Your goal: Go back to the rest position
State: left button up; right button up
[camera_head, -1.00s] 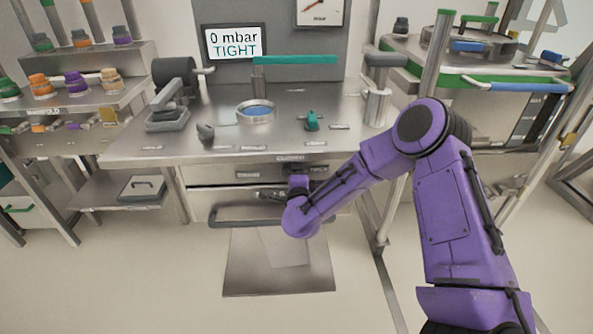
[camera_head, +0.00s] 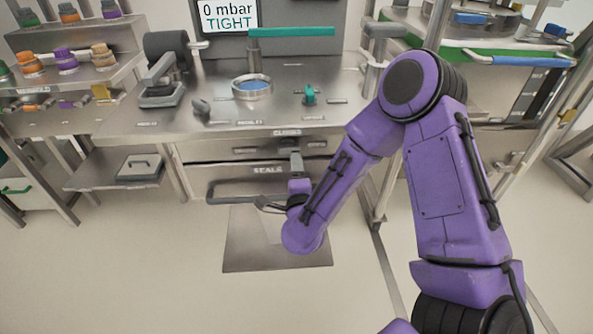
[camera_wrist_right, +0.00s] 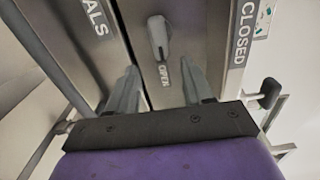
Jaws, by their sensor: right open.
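My right arm is purple and reaches in from the lower right in the head view. Its gripper (camera_head: 294,162) is partly hidden by the wrist and is in front of the drawers under the workbench. In the right wrist view my right gripper (camera_wrist_right: 160,88) shows two grey fingers spread apart with nothing between them. Beyond the fingers is a grey latch handle (camera_wrist_right: 158,36) on the drawer front, next to an "OPEN" label. The fingers appear apart from this handle. My left gripper is not in view.
A steel workbench (camera_head: 215,112) carries a round dish (camera_head: 252,86), a teal knob (camera_head: 310,94) and a grey clamp device (camera_head: 163,75). The drawer labelled "SEALS" (camera_head: 232,171) has a bar handle. A shelf with jars (camera_head: 67,60) stands left. The floor in front is clear.

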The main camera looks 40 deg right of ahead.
dwell(0.3)
jog(key=s+a+f+n+g+y+p, duration=0.2)
jog(key=s+f+n+g+y+p, duration=0.1)
jog(key=s+f+n, duration=0.35)
jog(key=s+a+f+n+g+y+p, duration=0.2)
jog(key=s+a+f+n+g+y, duration=0.1)
jog(key=s+f+n, duration=0.3)
jog(key=s+f+n+g+p, duration=0.2)
jog(key=s+f+g, duration=0.1)
jog(key=s, duration=0.5)
jog(key=s+d+f+n+g+p, duration=0.1)
jog(key=s+f+n+g+p, duration=0.2)
jog(key=s, duration=0.6)
jog(key=shift+s+d, duration=0.15)
jog(key=shift+d, duration=0.1)
jog(key=shift+r, duration=0.1)
dwell(0.3)
